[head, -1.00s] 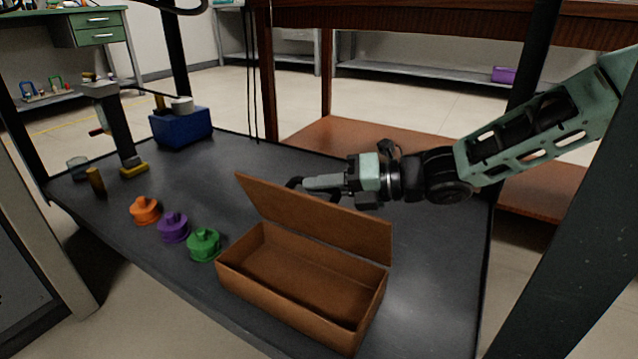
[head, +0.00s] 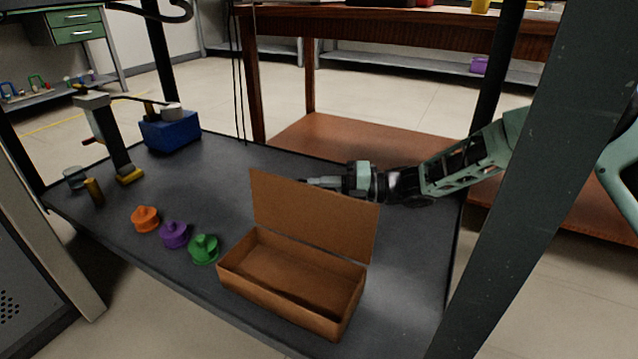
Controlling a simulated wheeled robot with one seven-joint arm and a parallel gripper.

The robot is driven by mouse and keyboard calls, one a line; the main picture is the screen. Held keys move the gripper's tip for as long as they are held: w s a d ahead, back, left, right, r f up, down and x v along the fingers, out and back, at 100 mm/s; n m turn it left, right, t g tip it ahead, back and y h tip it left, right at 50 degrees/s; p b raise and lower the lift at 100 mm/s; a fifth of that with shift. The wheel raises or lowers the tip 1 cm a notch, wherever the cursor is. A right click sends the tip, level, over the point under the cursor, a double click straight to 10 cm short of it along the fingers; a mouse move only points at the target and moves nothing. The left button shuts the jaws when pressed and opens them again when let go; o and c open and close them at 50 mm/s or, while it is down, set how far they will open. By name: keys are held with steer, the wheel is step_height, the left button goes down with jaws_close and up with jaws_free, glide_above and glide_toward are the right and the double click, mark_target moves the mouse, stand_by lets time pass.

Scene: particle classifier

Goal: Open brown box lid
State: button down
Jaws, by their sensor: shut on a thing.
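The brown box (head: 290,310) stands on the dark table, and its inside shows empty. Its lid (head: 312,220) stands up steeply along the box's back edge, open wide. My gripper (head: 315,182) reaches in from the right behind the lid, at its top edge. It is shut on the lid, though the lid hides part of the fingers.
Orange (head: 145,219), purple (head: 174,235) and green (head: 204,249) knobbed pieces lie in a row left of the box. A blue box (head: 170,132) and a grey stand (head: 115,135) are at the far left. A dark post (head: 530,180) rises at right.

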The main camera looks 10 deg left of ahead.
steer(key=shift+w+d+f+m, duration=0.2)
steer(key=shift+w+m, duration=0.1)
steer(key=shift+w, duration=0.1)
steer(key=c, duration=1.4)
jaws_free()
steer(key=w+d+p, duration=0.1)
steer(key=d+p, duration=0.6)
steer(key=d, duration=1)
steer(key=shift+d+r, duration=0.15)
steer(key=shift+r, duration=0.15)
